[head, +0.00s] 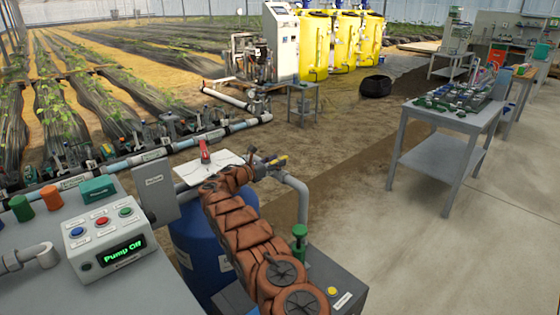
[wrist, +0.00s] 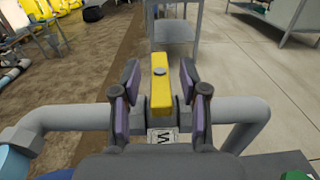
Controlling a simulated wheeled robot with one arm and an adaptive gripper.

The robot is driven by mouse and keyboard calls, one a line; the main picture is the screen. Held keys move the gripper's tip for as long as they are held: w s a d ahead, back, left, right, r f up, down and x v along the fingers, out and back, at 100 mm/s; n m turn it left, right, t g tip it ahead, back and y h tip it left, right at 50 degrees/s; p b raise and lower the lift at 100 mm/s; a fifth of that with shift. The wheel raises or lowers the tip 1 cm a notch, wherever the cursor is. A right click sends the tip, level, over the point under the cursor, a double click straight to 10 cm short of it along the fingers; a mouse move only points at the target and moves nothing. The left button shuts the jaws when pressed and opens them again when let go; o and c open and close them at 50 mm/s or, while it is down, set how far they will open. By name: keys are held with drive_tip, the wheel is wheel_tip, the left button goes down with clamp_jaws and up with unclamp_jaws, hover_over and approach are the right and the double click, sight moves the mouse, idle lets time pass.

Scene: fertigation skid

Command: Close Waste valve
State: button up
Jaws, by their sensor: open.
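The waste valve's yellow handle (wrist: 161,95) stands in the middle of the wrist view, with a partly hidden white label (wrist: 162,136) starting with "W" below it. My gripper (wrist: 160,78) is open, its purple-padded fingers on either side of the handle with a visible gap on both sides. In the head view the yellow handle (head: 281,161) shows just beyond my gripper (head: 264,167), at the end of my brown-covered arm.
A red-handled valve (head: 204,152) stands left of my arm by a white plate. A control box (head: 104,232) reading "Pump Off" is at lower left. A blue barrel (head: 205,255) stands beneath.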

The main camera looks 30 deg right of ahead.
drive_tip(key=a, duration=0.9)
drive_tip(key=shift+s, duration=0.45)
drive_tip(key=shift+a, duration=0.1)
drive_tip(key=s+a+r+m+g+y, duration=0.1)
drive_tip(key=s+r+m+y, duration=0.2)
drive_tip(key=s, duration=0.6)
drive_tip(key=s+a+r+m+g+y, duration=0.2)
drive_tip(key=s+r+m, duration=0.15)
drive_tip(key=s, duration=0.55)
drive_tip(key=s+a+r+m+g+y, duration=0.1)
drive_tip(key=s+r+m+y, duration=0.15)
drive_tip(key=s, duration=0.65)
drive_tip(key=s+a+f+m+y, duration=0.2)
drive_tip(key=s+a+m+y, duration=0.15)
drive_tip(key=s+a, duration=0.6)
drive_tip(key=s+a+f+m+y, duration=0.1)
drive_tip(key=s+a+m+y, duration=0.25)
drive_tip(key=s+a, duration=0.65)
drive_tip(key=s+a+f+m+y, duration=0.25)
drive_tip(key=s+a+y, duration=0.2)
drive_tip(key=s, duration=1.05)
wheel_tip(320, 180, up, 15)
drive_tip(key=w+h+p, duration=0.1)
drive_tip(key=p, duration=1.2)
drive_tip(key=shift+w+a+m, duration=0.15)
drive_tip(key=shift+m, duration=0.2)
